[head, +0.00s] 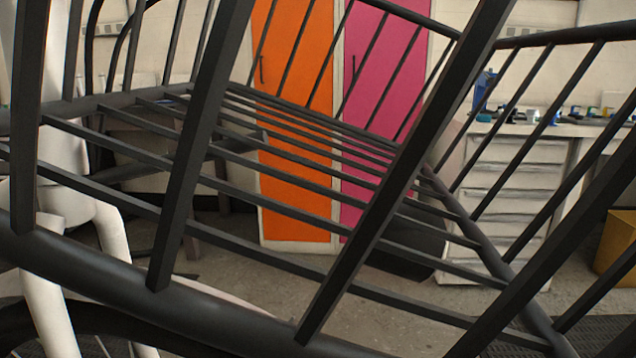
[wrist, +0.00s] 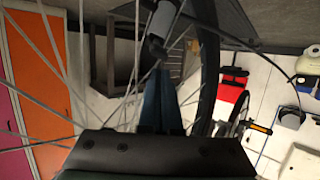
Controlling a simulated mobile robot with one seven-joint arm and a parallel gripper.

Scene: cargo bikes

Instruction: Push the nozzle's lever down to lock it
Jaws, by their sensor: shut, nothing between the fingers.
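In the wrist view, my gripper (wrist: 161,74) has its blue fingers together and empty, among the wheel's spokes beside the black tyre (wrist: 208,60). Just beyond the fingertips is the nozzle (wrist: 162,20), a grey body with a dark lower end by the rim. The fingertips look very close to that dark end; I cannot tell whether they touch. The lever does not stand out clearly from the nozzle, so its position is uncertain. A thin black hose runs from near the nozzle to the right. The head view shows neither the gripper nor the nozzle; the bike's rack fills it.
The black barred rack (head: 120,285) crosses the head view, with a white fork (head: 113,235) at left. Behind stand an orange cabinet door (head: 297,190), a pink door (head: 385,70) and a drawer unit (head: 497,185). Thin spokes surround the fingers in the wrist view.

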